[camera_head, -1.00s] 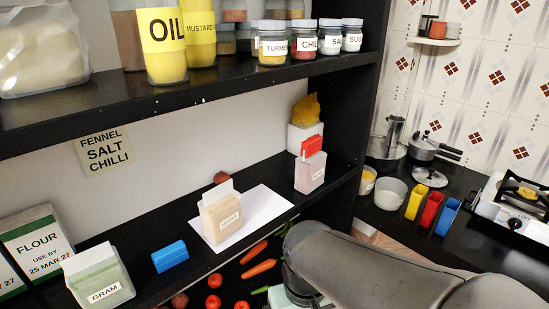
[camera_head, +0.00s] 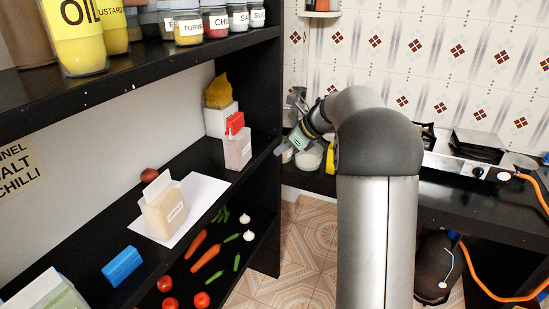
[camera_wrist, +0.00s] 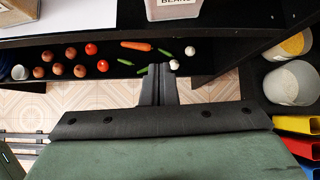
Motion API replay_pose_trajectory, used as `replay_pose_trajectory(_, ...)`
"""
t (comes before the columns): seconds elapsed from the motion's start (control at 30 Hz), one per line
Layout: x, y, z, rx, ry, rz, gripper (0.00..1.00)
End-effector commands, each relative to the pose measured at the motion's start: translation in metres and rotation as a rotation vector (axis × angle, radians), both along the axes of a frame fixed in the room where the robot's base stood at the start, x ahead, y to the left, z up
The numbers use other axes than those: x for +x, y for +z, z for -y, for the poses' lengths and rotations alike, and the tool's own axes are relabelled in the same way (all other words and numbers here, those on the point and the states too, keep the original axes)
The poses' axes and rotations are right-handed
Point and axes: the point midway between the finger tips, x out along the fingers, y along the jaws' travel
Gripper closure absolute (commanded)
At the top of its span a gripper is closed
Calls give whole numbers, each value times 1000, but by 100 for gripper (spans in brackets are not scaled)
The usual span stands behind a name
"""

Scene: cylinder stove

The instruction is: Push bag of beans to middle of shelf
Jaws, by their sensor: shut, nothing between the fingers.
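The bag of beans (camera_head: 237,152), pale pink with a red top, stands upright near the right end of the middle shelf (camera_head: 88,258). Its lower part and partly cut-off label show at the top edge of the wrist view (camera_wrist: 172,10). My gripper (camera_wrist: 158,68) is shut and empty, outside the shelf's front edge and apart from the bag. In the head view my gripper (camera_head: 283,151) is small, right of the bag and beside the shelf's end panel; its fingertips are hard to make out there.
A cream bag (camera_head: 165,212) stands on a white sheet (camera_head: 204,196) left of the beans, with a blue box (camera_head: 122,266) further left. A white box (camera_head: 220,119) is behind the beans. Vegetables lie on the lower shelf. The dark end panel (camera_head: 262,150) borders the shelf's right.

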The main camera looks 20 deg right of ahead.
Motion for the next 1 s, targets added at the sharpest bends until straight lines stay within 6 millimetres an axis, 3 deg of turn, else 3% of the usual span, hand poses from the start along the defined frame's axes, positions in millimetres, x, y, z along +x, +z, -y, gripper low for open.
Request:
replay_pose_trajectory(0.1, 14, -1, 6, 51, -59, -15, 100)
replay_pose_trajectory(0.27, 22, -11, -3, 57, -63, -19, 100)
replay_pose_trajectory(0.67, 60, -69, -46, 52, -60, -18, 100)
replay_pose_trajectory(1.0, 85, -69, -74, 52, -62, -15, 100)
